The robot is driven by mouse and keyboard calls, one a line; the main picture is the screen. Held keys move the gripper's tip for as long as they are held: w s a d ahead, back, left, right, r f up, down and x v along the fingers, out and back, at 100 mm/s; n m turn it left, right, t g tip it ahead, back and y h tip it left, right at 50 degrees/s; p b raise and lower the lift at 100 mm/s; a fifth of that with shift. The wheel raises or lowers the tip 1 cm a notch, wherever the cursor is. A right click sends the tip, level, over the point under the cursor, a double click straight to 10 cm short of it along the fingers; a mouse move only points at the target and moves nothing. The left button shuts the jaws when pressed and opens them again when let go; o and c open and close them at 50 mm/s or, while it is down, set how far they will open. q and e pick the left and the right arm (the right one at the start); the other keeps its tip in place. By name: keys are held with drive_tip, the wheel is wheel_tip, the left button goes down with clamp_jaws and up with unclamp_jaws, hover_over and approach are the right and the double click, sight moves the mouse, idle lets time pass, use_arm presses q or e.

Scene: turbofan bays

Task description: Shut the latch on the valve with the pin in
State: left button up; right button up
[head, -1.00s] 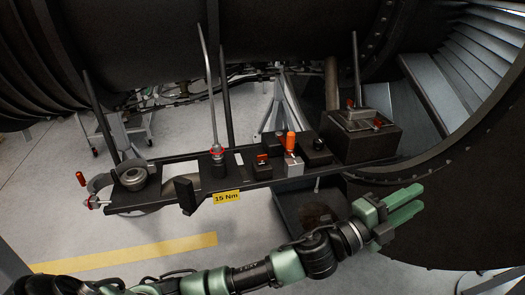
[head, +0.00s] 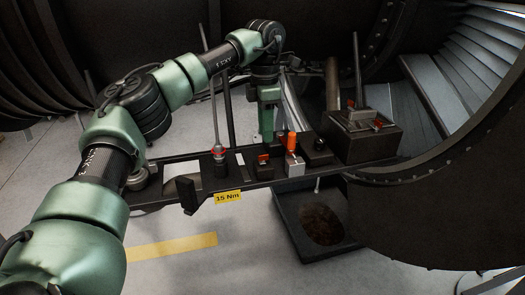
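My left gripper (head: 267,135) hangs fingers down over the middle of the dark rack, just behind a small dark block with an orange piece (head: 263,160). Whether its fingers are apart cannot be told from this angle. A silver block (head: 294,168) with an upright orange-handled piece (head: 292,143) stands to its right. At the right end, a larger dark box (head: 360,142) carries a metal plate, an upright rod and orange parts (head: 378,124). I cannot tell which fitting is the valve with the pin in, or how its latch lies. My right gripper is not in view.
The rack (head: 240,186) bears a yellow "15 Nm" label (head: 228,197). An upright rod with a red collar (head: 219,152) stands left of the gripper. A dark tray (head: 285,225) lies below. The large engine casing (head: 440,215) bounds the right side.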

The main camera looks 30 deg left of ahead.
sight(263, 155)
use_arm(q)
drive_tip(key=shift+s+a+r, duration=0.1)
drive_tip(key=shift+s+a, duration=0.1)
drive_tip(key=shift+a, duration=0.25)
wheel_tip(263, 155, down, 6)
drive_tip(key=shift+w+f+p, duration=0.1)
drive_tip(key=shift+p, duration=1.1)
drive_tip(key=shift+d+f, duration=0.15)
drive_tip(key=shift+f, duration=0.55)
clamp_jaws()
